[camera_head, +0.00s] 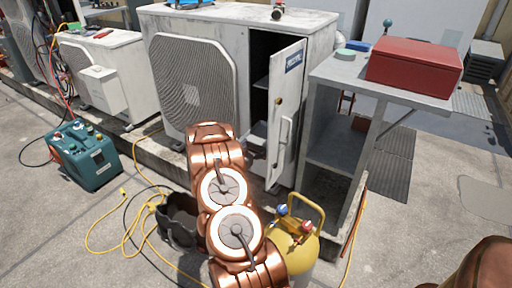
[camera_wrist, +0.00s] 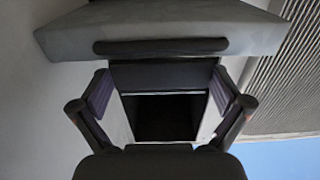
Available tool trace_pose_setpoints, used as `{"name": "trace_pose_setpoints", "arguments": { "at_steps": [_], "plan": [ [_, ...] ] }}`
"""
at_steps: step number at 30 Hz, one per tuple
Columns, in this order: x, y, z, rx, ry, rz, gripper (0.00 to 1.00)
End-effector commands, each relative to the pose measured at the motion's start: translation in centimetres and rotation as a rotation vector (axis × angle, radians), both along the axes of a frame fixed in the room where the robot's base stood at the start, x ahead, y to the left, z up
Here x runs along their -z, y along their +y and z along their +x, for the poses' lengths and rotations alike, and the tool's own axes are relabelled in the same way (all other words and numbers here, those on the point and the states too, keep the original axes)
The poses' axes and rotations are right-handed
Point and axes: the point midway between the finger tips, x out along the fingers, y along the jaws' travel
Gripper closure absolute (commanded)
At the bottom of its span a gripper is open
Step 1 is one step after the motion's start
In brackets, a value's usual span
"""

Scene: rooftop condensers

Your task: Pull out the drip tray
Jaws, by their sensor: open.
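The drip tray appears as a grey slab in the head view (camera_head: 259,131), inside the open bay of the large condenser (camera_head: 195,80). In the wrist view the tray (camera_wrist: 75,42) spans the top of the picture, with a dark bar handle (camera_wrist: 160,46) along its edge. My gripper (camera_wrist: 160,85) is open and empty, its two fingers spread to either side below the handle in that view. In the head view my gripper (camera_head: 256,147) is small, dark and partly hidden by my copper-coloured arm. I cannot tell whether it touches the tray.
The bay's white door (camera_head: 287,115) stands open just right of my gripper. A grey stand (camera_head: 335,155) with a red toolbox (camera_head: 414,67) is farther right. A yellow cylinder (camera_head: 292,245), black bucket (camera_head: 180,218), teal machine (camera_head: 82,153) and loose yellow hose surround my arm.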

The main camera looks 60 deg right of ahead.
Motion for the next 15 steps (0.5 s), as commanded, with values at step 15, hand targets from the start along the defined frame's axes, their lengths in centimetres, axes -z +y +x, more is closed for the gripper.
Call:
{"name": "trace_pose_setpoints", "arguments": {
  "at_steps": [15],
  "plan": [
    [-0.03,-0.24,0.08,-0.001,-0.001,0.000,0.19]
  ]
}}
